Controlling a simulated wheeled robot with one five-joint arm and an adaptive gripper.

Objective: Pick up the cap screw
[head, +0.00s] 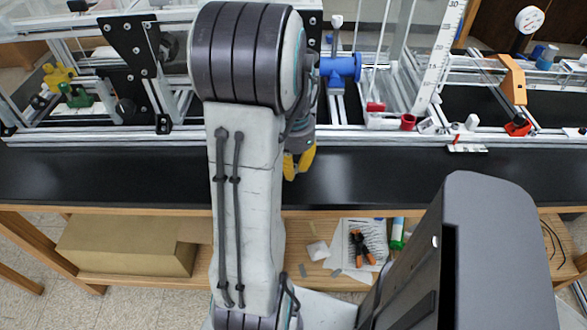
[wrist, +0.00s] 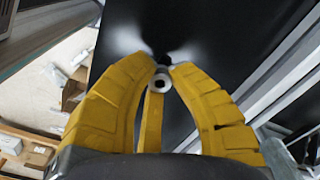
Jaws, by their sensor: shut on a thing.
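My gripper (head: 298,164) shows in the head view as yellow fingers over the black bench top, partly hidden behind my arm. In the wrist view, its yellow fingers (wrist: 164,70) come together around a small pale round part with a dark hole in its middle, which looks like the head of the cap screw (wrist: 161,83). The gripper is shut on it. The cap screw cannot be made out in the head view. In the wrist view, dark surface lies beyond the fingertips.
An aluminium extrusion frame (head: 380,134) runs along the back of the black bench top (head: 400,175). A blue cylinder (head: 340,68), a white ruler (head: 437,60) and an orange bracket (head: 513,80) stand on it. A cardboard box (head: 125,245) sits on the lower shelf. The bench front is mostly clear.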

